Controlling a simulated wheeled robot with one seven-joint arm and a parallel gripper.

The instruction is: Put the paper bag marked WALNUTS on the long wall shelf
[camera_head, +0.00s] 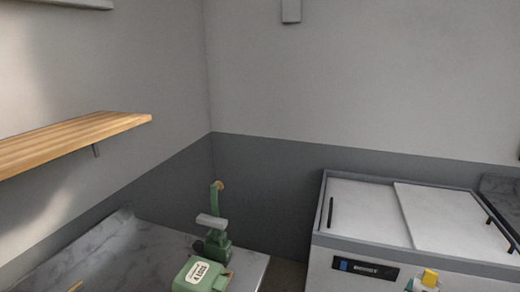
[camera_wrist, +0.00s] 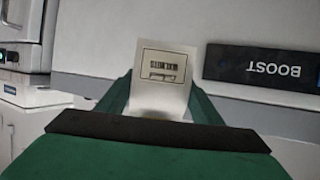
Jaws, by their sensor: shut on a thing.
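In the wrist view, my gripper (camera_wrist: 160,100) is shut on a pale paper bag (camera_wrist: 165,90), with a dark green finger on each side of it. The bag's framed label appears upside down, and its print is too blurred to read surely. The long wooden wall shelf (camera_head: 70,141) is at the left in the head view. The part of its top that shows is bare, and its left end is cut off.
A white chest with sliding lids (camera_head: 370,215) stands right. A dark BOOST sign (camera_wrist: 265,68) is in the wrist view.

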